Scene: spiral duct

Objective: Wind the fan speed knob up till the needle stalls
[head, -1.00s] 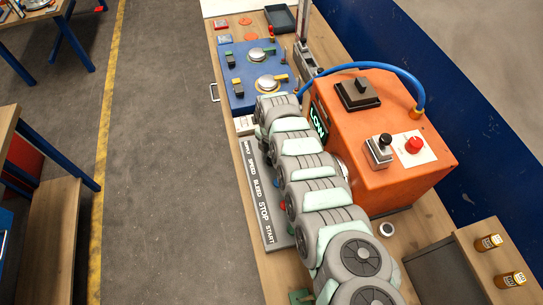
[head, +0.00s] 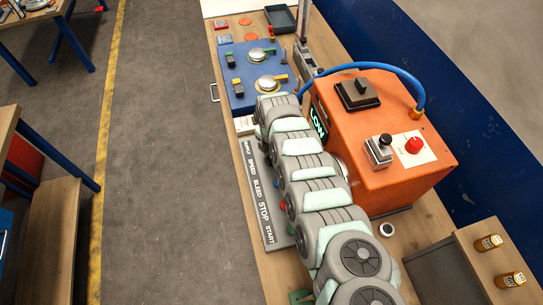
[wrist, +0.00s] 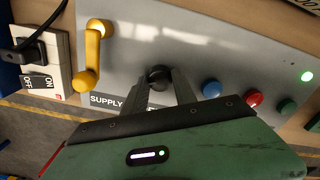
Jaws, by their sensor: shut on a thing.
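The black fan speed knob (wrist: 158,76) stands on the grey control panel (wrist: 235,55) in the wrist view, between the yellow supply lever and a blue button. My gripper (wrist: 163,80) is shut on it, with the two dark fingers reaching to its sides. In the head view my arm covers the knob and gripper; the panel (head: 268,232) shows the words SPEED, BLEED, STOP and START. A round silver-rimmed part (head: 342,168) on the orange machine (head: 385,190) is mostly behind my arm. I can see no needle.
The yellow supply lever (wrist: 94,55) is left of my gripper; blue (wrist: 212,88), red (wrist: 254,98) and green (wrist: 287,107) buttons are to the right. A white ON/OFF switch (wrist: 40,70) is at far left. The orange machine's display (head: 318,122) reads LOW.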

